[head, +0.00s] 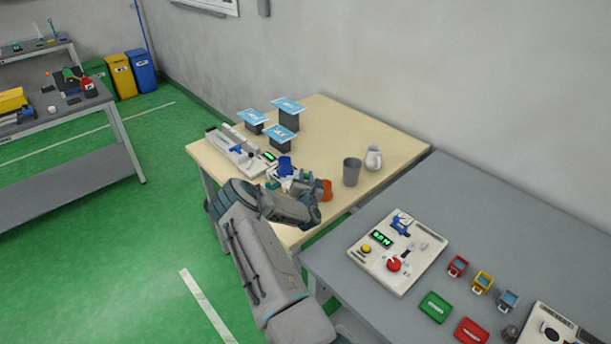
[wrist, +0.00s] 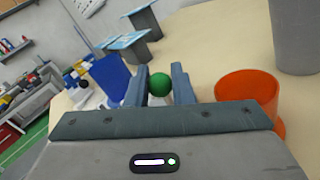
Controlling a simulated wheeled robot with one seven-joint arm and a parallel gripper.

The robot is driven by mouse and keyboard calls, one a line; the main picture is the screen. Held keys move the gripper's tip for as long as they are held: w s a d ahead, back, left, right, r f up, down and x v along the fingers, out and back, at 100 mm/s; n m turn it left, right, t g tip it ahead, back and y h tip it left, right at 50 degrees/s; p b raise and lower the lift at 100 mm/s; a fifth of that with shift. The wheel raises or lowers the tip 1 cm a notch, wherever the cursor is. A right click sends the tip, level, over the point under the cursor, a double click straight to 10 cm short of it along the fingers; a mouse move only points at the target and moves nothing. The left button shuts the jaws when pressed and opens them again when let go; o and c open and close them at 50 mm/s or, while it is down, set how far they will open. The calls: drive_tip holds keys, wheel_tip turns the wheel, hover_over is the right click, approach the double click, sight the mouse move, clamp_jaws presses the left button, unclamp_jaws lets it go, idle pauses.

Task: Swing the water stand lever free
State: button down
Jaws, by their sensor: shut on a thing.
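My gripper (wrist: 159,82) is shut on a small green ball-shaped knob (wrist: 159,86), which sits between its two fingers. The knob looks like a lever's end, but the shaft and the stand under it are hidden by my gripper. In the head view my gripper (head: 297,180) is low over the near edge of the wooden table, and my arm covers part of this area. A blue part (wrist: 104,76) stands just left of the fingers, and it also shows in the head view (head: 285,166). An orange cup (wrist: 248,92) is close on the right, also in the head view (head: 327,190).
A grey cup (head: 352,172) and a white jug (head: 374,157) stand right on the wooden table (head: 335,122). A white device (head: 228,146) with a blue lever is on the left. Blue-topped stands (head: 288,113) are behind. A grey table (head: 460,200) with a control panel adjoins.

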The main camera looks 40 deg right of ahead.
drive_tip(key=shift+w+d+n+t+y, duration=0.1)
drive_tip(key=shift+d+n+t+y, duration=0.05)
drive_tip(key=shift+n+t+y, duration=0.55)
drive_tip(key=shift+d+y, duration=0.1)
drive_tip(key=shift+y, duration=0.3)
drive_tip(key=c, duration=1.3)
unclamp_jaws()
drive_tip(key=b+v, duration=0.2)
drive_tip(key=v, duration=1.1)
drive_tip(key=shift+s+a+r, duration=0.1)
drive_tip(key=shift+s+a, duration=0.2)
